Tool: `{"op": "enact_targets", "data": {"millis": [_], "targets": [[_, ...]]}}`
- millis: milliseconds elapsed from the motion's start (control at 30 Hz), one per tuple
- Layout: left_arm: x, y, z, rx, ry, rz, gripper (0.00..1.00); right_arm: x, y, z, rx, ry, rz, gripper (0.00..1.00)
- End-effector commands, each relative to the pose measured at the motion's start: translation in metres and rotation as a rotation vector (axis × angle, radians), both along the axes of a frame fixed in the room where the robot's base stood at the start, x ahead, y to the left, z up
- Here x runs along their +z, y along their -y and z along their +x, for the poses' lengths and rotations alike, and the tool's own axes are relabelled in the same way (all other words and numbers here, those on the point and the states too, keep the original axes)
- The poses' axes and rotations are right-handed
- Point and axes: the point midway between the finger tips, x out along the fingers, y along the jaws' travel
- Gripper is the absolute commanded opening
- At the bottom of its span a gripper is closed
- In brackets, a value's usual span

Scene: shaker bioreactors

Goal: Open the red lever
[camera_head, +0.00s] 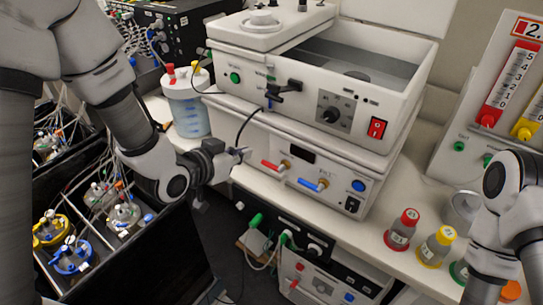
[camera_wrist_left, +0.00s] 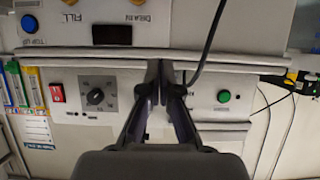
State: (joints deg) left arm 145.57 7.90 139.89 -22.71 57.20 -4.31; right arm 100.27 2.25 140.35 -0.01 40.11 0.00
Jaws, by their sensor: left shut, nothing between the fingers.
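The red lever (camera_head: 272,167) sits on the front of the lower white unit (camera_head: 325,168), left of a blue lever (camera_head: 313,185), by a brass fitting. It lies roughly level along the panel. My left gripper (camera_head: 242,152) is shut and empty, just left of and slightly above the red lever, apart from it as far as I can see. In the left wrist view, which is upside down, the shut fingers (camera_wrist_left: 165,70) point at the equipment's front. The red lever does not show there. My right arm is at the right edge of the head view; its gripper is out of frame.
An upper white unit (camera_head: 345,120) with an open basin rests on the lower one. A black cable hangs close to the left gripper. A bottle of blue liquid (camera_head: 189,110) stands to the left. Capped bottles (camera_head: 402,228) stand at the right on the bench.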

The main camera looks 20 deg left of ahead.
Motion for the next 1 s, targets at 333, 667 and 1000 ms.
{"op": "enact_targets", "data": {"millis": [333,667,1000], "targets": [[0.000,0.001,0.002,0.000,0.000,0.002,0.00,0.001,0.000,0.000,-0.001,-0.001,0.000,0.40],[-0.021,0.018,0.047,-0.003,-0.002,0.004,0.00,0.020,0.000,0.000,-0.001,-0.001,0.000,0.40],[-0.065,0.030,0.080,0.001,-0.007,0.000,0.00,0.043,0.000,0.000,-0.001,-0.001,0.000,0.40]]}}
